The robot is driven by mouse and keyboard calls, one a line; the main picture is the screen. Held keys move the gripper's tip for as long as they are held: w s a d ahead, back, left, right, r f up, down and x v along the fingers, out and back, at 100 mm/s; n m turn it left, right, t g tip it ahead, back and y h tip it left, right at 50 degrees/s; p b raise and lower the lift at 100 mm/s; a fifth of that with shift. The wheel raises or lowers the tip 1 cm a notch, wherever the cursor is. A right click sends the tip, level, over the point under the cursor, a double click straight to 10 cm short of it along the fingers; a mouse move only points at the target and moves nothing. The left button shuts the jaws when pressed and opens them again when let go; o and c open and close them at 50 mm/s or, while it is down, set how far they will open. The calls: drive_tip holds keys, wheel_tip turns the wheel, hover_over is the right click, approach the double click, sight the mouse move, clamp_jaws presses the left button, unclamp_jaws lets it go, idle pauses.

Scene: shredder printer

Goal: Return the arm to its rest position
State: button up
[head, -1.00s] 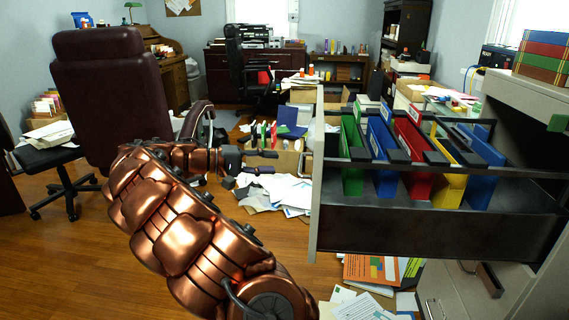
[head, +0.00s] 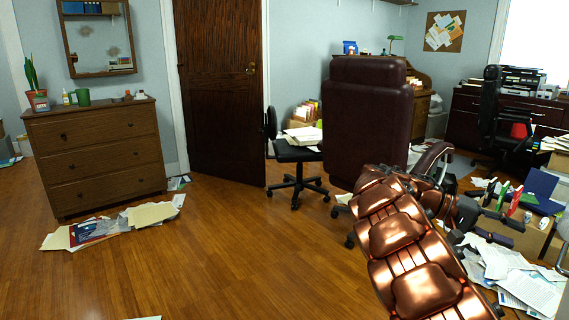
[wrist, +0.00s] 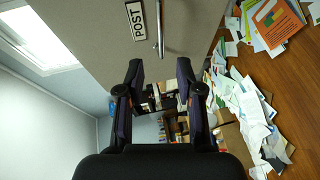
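My copper-coloured arm reaches out at the lower right of the head view. My gripper (head: 492,222) is at its end, in front of a box of coloured folders. In the wrist view its two dark fingers (wrist: 160,78) stand apart with nothing between them. A beige drawer front (wrist: 105,35) with a "POST" label and a metal handle is close to the fingers in the wrist view, at the top. I cannot tell whether the fingers touch it.
Loose papers (head: 520,275) lie on the floor beneath the gripper. A maroon chair (head: 368,120) stands behind the arm. A wooden dresser (head: 95,155) and a dark door (head: 220,90) are at the left. The wooden floor (head: 250,250) in front of them is mostly clear.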

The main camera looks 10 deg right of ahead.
drive_tip(key=s+a+r+n+t+y+p, duration=0.2)
drive_tip(key=s+a+r+t+y+p, duration=0.15)
drive_tip(key=s+a+r+p, duration=0.8)
drive_tip(key=s+a+r+n+t+y+p, duration=0.1)
drive_tip(key=s+a+n+y+p, duration=0.1)
drive_tip(key=a+p, duration=0.4)
drive_tip(key=s+a+r+n+t+y+p, duration=0.2)
drive_tip(key=s+a+p, duration=0.4)
drive_tip(key=a, duration=0.5)
drive_tip(key=s+a+r+n+t+y+p, duration=0.1)
drive_tip(key=s+a+r+n+y+p, duration=0.1)
drive_tip(key=s+a+y+p, duration=0.2)
drive_tip(key=a+p, duration=0.3)
drive_tip(key=a, duration=0.2)
drive_tip(key=shift+s+a+r+n+t+y+p, duration=0.15)
drive_tip(key=shift+s+a+n+t+y+p, duration=0.15)
drive_tip(key=shift+s+t+y, duration=0.1)
drive_tip(key=shift+d, duration=0.15)
